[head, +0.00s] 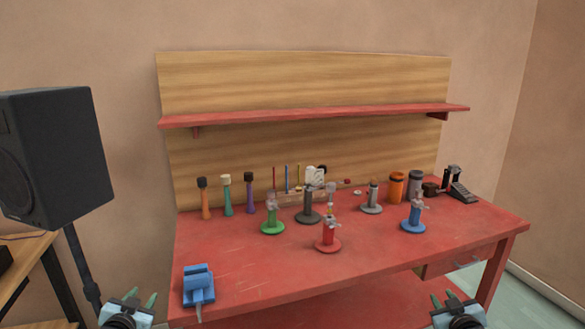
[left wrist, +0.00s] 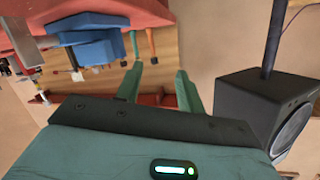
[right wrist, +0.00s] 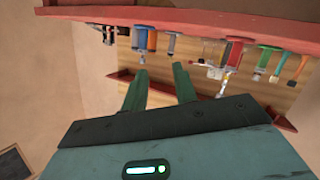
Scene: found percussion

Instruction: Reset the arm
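My left gripper (head: 137,301) is at the bottom left of the head view, in front of the red table (head: 270,277) near the blue vise-like tool (head: 198,285). Its two green fingers (left wrist: 158,82) stand apart with nothing between them in the left wrist view. My right gripper (head: 452,299) is at the bottom right of the head view, in front of the table's front edge. Its green fingers (right wrist: 160,88) are also apart and empty in the right wrist view. Both grippers are clear of the objects on the table.
Several clamp-like stands, such as a green one (head: 272,221), a red one (head: 328,238) and a blue one (head: 413,218), stand on the table. Handled tools (head: 227,195) line the back left. A black speaker (head: 62,150) stands at left. A red shelf (head: 320,113) spans the back panel.

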